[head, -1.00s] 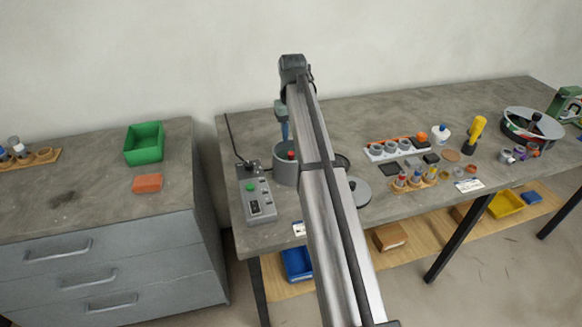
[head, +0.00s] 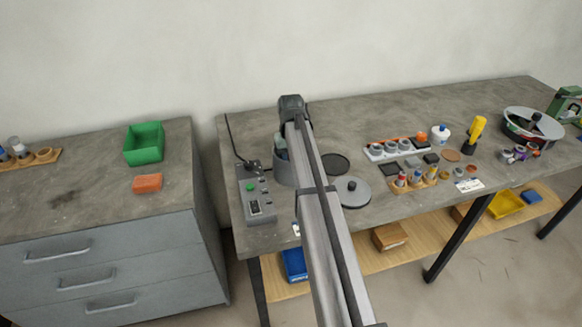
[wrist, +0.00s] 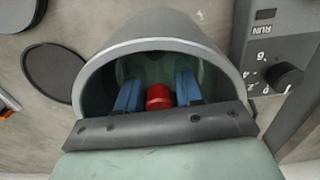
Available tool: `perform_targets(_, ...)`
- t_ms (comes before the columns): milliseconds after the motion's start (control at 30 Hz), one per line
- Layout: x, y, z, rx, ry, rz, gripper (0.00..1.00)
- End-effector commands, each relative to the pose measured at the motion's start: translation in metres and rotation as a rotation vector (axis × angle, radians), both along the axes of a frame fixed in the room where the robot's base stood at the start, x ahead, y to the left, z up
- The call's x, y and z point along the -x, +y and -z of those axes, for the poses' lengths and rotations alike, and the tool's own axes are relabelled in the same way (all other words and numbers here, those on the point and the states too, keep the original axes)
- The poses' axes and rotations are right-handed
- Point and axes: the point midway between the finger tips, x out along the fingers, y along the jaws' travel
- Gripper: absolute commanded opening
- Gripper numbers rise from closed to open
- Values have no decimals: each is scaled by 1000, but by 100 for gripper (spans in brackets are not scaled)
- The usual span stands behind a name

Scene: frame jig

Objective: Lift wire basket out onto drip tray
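A grey cylindrical pot (head: 283,172) stands beside the control box, and its open mouth (wrist: 150,45) fills the middle of the wrist view. A red knob (wrist: 160,97) shows inside it, likely the wire basket's handle; the basket itself is hidden. My gripper (wrist: 158,84) reaches into the pot mouth, with one blue finger on each side of the knob. Narrow gaps show between fingers and knob, so it looks open. In the head view my arm mostly hides the gripper. A dark round disc (head: 336,163), likely the drip tray, lies empty right of the pot; it also shows in the wrist view (wrist: 53,72).
The control box (head: 255,194) is close on the pot's left, with its cable behind. A grey lid with a knob (head: 352,192) lies in front of the dark disc. A rack of grey cups (head: 392,149) and small parts are farther right.

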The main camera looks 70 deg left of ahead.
Motion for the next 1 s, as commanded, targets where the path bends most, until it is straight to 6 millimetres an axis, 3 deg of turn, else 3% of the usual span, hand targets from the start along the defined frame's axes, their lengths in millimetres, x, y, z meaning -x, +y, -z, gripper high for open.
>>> perform_targets(267, 0, 0, 5, 0, 0, 0, 36)
perform_targets(633, 0, 0, 4, 0, 0, -1, 0)
perform_targets(1000, 0, 0, 2, 0, 0, 0, 0)
